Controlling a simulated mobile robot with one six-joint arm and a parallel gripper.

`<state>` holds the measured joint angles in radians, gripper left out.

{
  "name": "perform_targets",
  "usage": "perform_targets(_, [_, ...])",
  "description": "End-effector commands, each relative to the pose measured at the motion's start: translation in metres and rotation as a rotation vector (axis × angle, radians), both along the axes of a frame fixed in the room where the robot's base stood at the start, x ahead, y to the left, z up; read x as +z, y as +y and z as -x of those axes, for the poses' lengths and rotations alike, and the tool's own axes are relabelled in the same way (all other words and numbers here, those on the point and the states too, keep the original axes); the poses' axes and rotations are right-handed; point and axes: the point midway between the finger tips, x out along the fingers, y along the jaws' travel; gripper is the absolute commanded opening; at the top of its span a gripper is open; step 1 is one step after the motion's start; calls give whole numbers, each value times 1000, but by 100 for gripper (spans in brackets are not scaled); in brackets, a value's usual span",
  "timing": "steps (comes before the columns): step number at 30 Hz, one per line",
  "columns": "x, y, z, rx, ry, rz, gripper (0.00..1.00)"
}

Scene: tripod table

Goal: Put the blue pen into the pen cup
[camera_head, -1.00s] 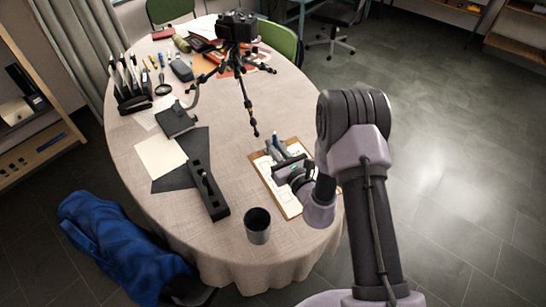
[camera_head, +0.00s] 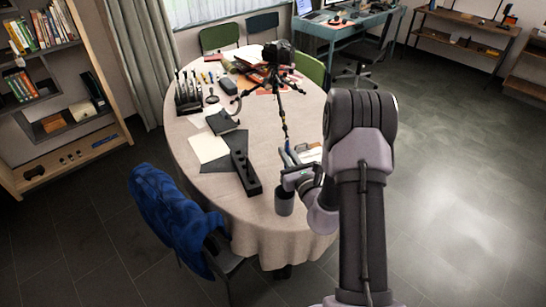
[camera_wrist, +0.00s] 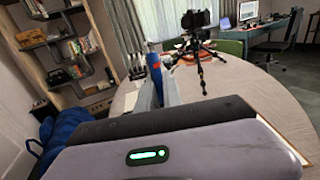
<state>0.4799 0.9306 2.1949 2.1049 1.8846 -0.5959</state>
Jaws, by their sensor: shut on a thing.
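The blue pen (camera_wrist: 155,72) stands roughly upright between the two grey fingers of my gripper (camera_wrist: 158,92) in the wrist view. In the head view my gripper (camera_head: 291,157) is shut on the pen, whose blue shows only as a small bit (camera_head: 287,146). The pen cup (camera_head: 284,204) is a dark grey cylinder near the table's front edge. My gripper is above and just behind the cup in the picture, with the pen apart from it. The cup does not show in the wrist view, and the pen's lower end is hidden.
The clothed round table (camera_head: 225,189) carries a long black holder (camera_head: 245,174) left of the cup. A camera on a small tripod (camera_head: 279,75) stands behind my gripper. A clipboard (camera_head: 311,153) lies partly hidden by my arm. A blue-draped chair (camera_head: 170,212) stands at left.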

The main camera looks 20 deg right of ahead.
Motion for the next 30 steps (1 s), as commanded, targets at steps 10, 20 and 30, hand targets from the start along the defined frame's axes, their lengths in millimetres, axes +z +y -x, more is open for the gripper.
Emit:
perform_targets(10, [-40,1,0,1,0,0,0])
perform_targets(20, [-77,1,0,2,0,0,0])
perform_targets(30, [-114,1,0,2,-1,0,0])
